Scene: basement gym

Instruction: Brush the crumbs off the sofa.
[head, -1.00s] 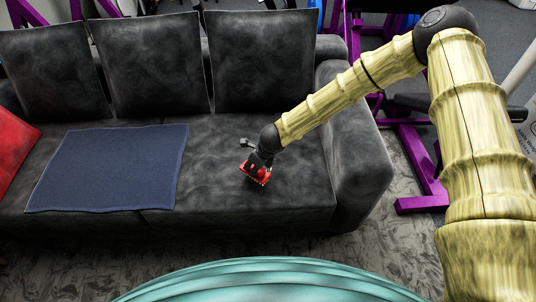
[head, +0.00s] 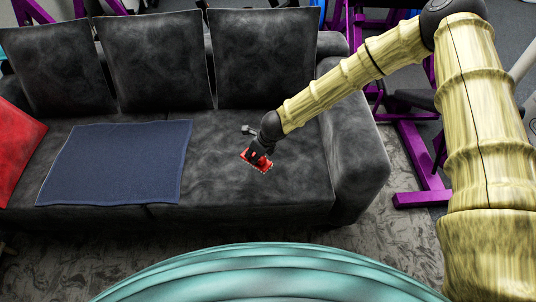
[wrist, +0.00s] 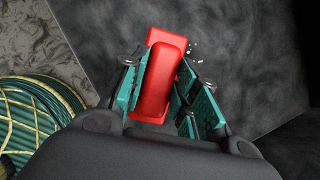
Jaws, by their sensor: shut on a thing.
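A dark grey sofa (head: 215,185) stands across the head view. My gripper (head: 259,151) is shut on a red brush (head: 257,161), low over the right seat of the sofa. In the wrist view the brush (wrist: 165,78) sits between the teal-padded fingers of my gripper (wrist: 160,88). A few small pale crumbs (wrist: 194,47) lie on the dark seat just right of the brush's far end. I cannot tell whether the bristles touch the seat.
A blue blanket (head: 115,163) lies on the seat to the left. A red cushion (head: 17,150) is at the far left. Back cushions (head: 265,58) stand behind, and the right armrest (head: 352,150) bounds the seat. Purple gym equipment (head: 420,165) stands right of the sofa.

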